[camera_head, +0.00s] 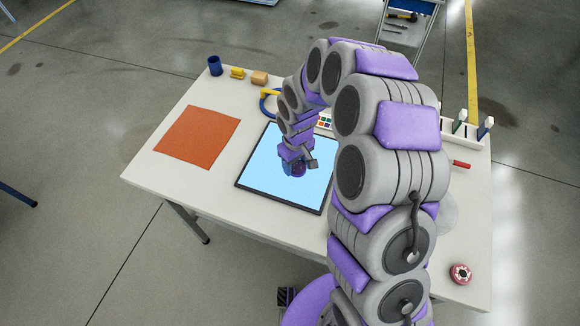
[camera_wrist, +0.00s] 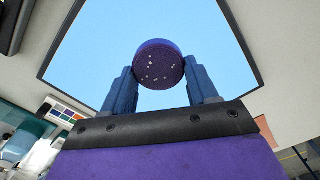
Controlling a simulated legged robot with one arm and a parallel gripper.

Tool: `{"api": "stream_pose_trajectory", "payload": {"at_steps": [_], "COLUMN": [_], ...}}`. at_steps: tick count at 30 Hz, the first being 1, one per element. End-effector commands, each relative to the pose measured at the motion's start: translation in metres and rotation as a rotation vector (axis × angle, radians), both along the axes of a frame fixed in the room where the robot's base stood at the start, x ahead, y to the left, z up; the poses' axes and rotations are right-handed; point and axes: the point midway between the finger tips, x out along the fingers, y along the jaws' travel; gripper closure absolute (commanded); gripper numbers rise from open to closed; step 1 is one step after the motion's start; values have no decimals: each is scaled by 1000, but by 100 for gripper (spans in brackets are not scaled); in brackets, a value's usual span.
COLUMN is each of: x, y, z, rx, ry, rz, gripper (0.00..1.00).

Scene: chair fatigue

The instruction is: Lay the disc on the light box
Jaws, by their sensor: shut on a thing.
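The light box (camera_head: 262,172) is a flat panel with a glowing pale blue face and a dark frame, lying on the white table. It fills the upper part of the wrist view (camera_wrist: 90,52). My gripper (camera_head: 294,168) is over the middle of the light box. In the wrist view my gripper (camera_wrist: 160,75) has its two blue fingers shut on the disc (camera_wrist: 159,64), a round dark purple piece with small white dots. The disc is over the glowing face. I cannot tell whether it touches the face. In the head view the disc is hard to make out at the fingertips.
An orange mat (camera_head: 198,137) lies left of the light box on the white table (camera_head: 232,207). A dark blue cup (camera_head: 215,66), a yellow piece (camera_head: 237,73) and a tan block (camera_head: 260,78) stand behind. A red round item (camera_head: 460,273) sits near the right front corner.

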Motion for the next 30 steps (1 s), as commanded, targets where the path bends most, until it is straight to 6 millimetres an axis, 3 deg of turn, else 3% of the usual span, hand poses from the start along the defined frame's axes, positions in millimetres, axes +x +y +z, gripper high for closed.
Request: {"api": "stream_pose_trajectory", "payload": {"at_steps": [3, 8, 15, 27, 28, 30], "x": [6, 10, 10, 10, 10, 10], "y": [15, 22, 13, 22, 22, 22], "z": [-1, -1, -33, -39, -39, -39], "rx": [-5, -3, 6, -4, -4, -3], "ry": [-2, -3, -1, -2, -2, -1], "rz": [2, 2, 0, 1, 1, 1], "gripper": [79, 79, 79, 79, 39, 32]}}
